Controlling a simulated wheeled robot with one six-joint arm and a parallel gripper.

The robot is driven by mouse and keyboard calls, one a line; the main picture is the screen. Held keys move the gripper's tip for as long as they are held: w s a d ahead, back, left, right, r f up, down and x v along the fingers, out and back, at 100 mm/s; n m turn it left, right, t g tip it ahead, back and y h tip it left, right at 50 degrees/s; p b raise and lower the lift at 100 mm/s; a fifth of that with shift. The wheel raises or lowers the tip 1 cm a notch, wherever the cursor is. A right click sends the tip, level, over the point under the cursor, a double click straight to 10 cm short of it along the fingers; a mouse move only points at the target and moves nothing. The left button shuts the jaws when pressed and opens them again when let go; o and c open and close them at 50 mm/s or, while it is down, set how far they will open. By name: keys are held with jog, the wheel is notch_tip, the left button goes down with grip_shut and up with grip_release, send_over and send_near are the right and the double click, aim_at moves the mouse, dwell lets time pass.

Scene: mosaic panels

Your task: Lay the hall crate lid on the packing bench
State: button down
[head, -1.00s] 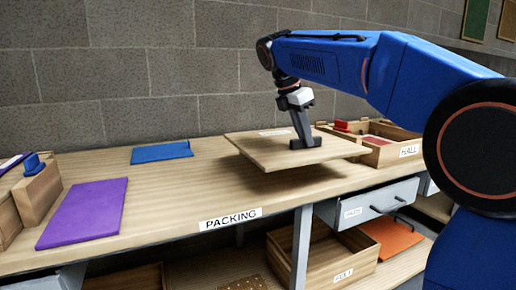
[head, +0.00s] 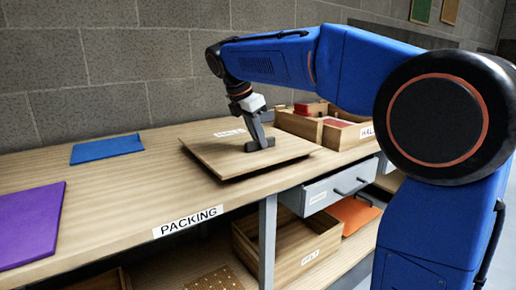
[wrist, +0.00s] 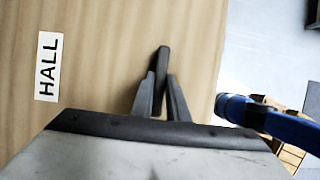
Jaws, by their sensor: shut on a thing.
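The hall crate lid (head: 205,150) is a flat square wooden board with a white label, over the right part of the packing bench (head: 110,205). In the wrist view the lid (wrist: 110,70) fills the left and middle, and its label reads HALL. My gripper (head: 260,144) is shut on the lid's dark handle (wrist: 161,75), which stands between the fingers in the wrist view. The lid is low over the bench top, with a thin shadow at its front edge; I cannot tell whether it touches. The open hall crate (head: 346,136) stands just behind and right of it.
A blue panel (head: 106,148) and a purple panel (head: 30,222) lie on the bench to the left, with clear wood between them and the lid. A partly open drawer (head: 330,193) and a wooden crate (head: 290,255) are below the bench top.

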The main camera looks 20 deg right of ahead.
jog(key=shift+f, duration=1.55)
jog(key=c, duration=1.7)
grip_release()
jog(key=shift+f, duration=0.1)
jog(key=v, duration=1.2)
jog(key=shift+s, duration=0.1)
